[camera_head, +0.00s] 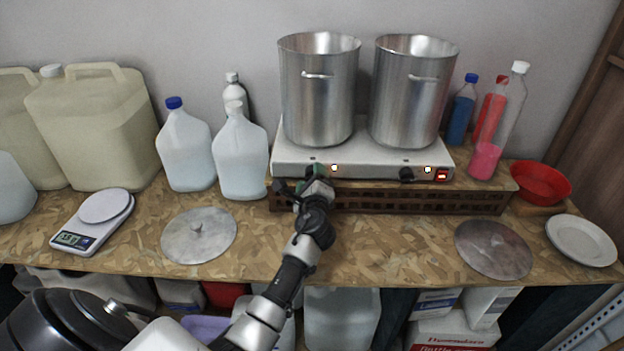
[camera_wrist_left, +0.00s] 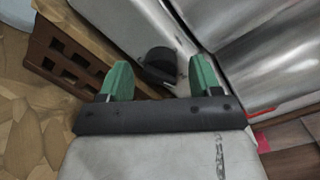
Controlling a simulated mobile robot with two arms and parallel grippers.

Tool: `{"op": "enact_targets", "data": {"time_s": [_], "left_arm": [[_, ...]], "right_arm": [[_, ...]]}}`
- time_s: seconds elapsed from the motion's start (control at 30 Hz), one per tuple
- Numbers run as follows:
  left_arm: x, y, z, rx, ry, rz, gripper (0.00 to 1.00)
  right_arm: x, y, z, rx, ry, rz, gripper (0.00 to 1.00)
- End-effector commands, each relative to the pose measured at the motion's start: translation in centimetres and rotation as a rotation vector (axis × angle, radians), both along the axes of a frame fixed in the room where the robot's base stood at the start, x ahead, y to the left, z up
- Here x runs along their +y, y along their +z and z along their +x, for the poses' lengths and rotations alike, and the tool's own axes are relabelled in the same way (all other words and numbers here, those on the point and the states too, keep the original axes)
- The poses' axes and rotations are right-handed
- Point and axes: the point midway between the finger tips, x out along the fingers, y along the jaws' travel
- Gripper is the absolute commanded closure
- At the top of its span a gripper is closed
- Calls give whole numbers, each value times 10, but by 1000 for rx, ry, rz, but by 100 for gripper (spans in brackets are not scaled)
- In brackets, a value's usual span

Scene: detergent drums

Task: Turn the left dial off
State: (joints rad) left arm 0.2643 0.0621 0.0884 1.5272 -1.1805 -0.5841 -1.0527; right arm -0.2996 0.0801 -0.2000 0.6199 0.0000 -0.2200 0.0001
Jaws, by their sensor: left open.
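The left dial (camera_wrist_left: 160,66) is a dark round knob on the front of the white two-burner hotplate (camera_head: 375,164). In the wrist view it shows between and just beyond the green fingertips of my left gripper (camera_wrist_left: 160,80). The fingers are apart, and I cannot tell if either touches it. In the head view my left gripper (camera_head: 312,180) is at the hotplate's front left and hides most of this dial. The lamp (camera_head: 334,167) beside it glows. My right gripper is not in view.
The right dial (camera_head: 406,174) has a glowing lamp (camera_head: 427,169) and a red switch (camera_head: 441,175) beside it. Two steel pots (camera_head: 320,95) (camera_head: 412,95) stand on the hotplate, which rests on a brown crate (camera_head: 430,201). Jugs (camera_head: 242,160) stand left; a metal lid (camera_head: 199,238) lies in front.

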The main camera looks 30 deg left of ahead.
Motion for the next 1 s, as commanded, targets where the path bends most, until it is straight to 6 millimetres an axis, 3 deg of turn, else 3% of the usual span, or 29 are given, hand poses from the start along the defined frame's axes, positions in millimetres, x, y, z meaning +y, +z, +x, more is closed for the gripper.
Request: {"op": "enact_targets", "data": {"time_s": [0.07, 0.37, 0.67, 1.0], "left_arm": [[0, 0, 0, 0, 0, 0, 38], [0, 0, 0, 1, 1, 0, 84], [0, -1, -1, -18, 1, -32, 86], [-1, -3, -1, -131, 1, -219, 86]], "right_arm": [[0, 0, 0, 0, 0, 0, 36], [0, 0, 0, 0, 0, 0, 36], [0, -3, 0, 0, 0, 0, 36], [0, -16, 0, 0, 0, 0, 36]]}}
